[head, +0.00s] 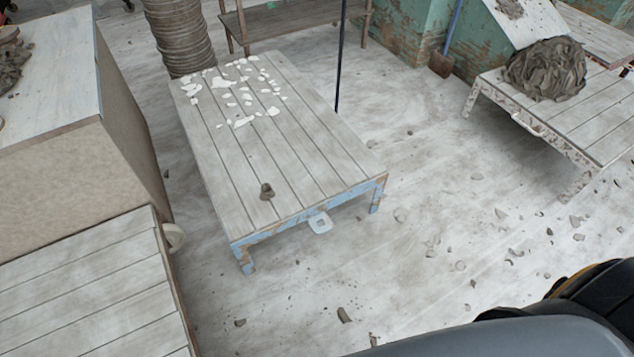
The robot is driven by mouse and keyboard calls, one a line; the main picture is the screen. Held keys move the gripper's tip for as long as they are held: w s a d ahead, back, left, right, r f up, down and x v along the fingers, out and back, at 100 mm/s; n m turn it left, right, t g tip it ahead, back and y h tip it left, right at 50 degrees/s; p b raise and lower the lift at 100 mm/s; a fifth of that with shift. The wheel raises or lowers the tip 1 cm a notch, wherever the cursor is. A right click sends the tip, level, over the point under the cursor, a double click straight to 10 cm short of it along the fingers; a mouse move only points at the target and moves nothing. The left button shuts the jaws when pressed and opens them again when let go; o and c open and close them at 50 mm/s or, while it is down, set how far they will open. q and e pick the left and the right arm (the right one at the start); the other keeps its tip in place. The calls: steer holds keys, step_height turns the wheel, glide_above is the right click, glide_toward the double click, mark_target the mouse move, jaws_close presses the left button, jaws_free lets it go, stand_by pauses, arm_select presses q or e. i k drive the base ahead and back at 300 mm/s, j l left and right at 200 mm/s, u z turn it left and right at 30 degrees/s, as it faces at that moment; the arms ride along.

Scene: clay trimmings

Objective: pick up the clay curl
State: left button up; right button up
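A small dark grey-brown clay piece, which looks like the clay curl (267,191), lies on the low plank table (318,150) near its front edge. It stands apart from the white fragments at the table's far end. Similar clay bits lie on the floor, one (344,315) near the bottom middle. Neither of my grippers shows in the head view; a dark part of my own body fills the lower right corner.
White fragments (243,121) cover the table's far end. A big clay heap (545,69) sits on another plank table (596,110) at right. A tan cabinet (75,175) stands at left. Clay scraps litter the floor at right. Floor before the low table is mostly open.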

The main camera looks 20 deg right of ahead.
mark_target(265, 188)
steer(key=z, duration=0.15)
steer(key=u, duration=0.65)
steer(key=l+u, duration=0.15)
steer(key=u, duration=0.45)
steer(key=l+u, duration=0.1)
steer(key=u, duration=0.55)
steer(key=l+u, duration=0.1)
steer(key=u, duration=0.55)
steer(key=l+u, duration=0.1)
steer(key=u, duration=0.5)
steer(key=l+u, duration=0.1)
steer(key=u, duration=1.2)
steer(key=k+u, duration=0.1)
steer(key=u, duration=0.5)
steer(key=k+l+u, duration=0.1)
steer(key=k+l+z, duration=0.1)
steer(key=z, duration=1.1)
steer(key=k+l, duration=0.05)
